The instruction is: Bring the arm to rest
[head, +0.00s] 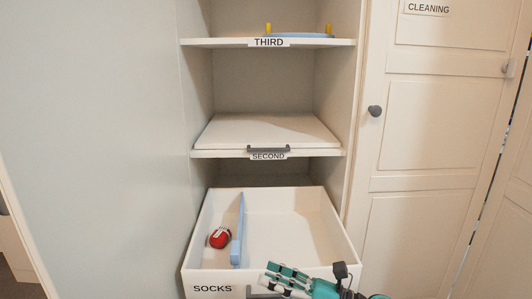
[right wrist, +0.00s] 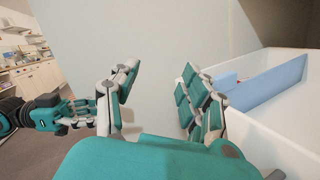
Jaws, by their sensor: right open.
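My right gripper (head: 288,280) is at the bottom of the head view, in front of the open socks drawer (head: 290,215). In the right wrist view its two fingers (right wrist: 158,98) stand apart with nothing between them. The drawer is to the right of them there. My left gripper (right wrist: 72,112) shows at the left of the right wrist view, away from the drawer; its opening cannot be told. It is not in the head view.
A red ball-like item (head: 220,238) lies in the drawer's left compartment, beside a blue divider (head: 237,230). Above are the shelf marked second (head: 225,154) and the shelf marked third (head: 225,43). A closed cupboard door (head: 425,130) stands at the right.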

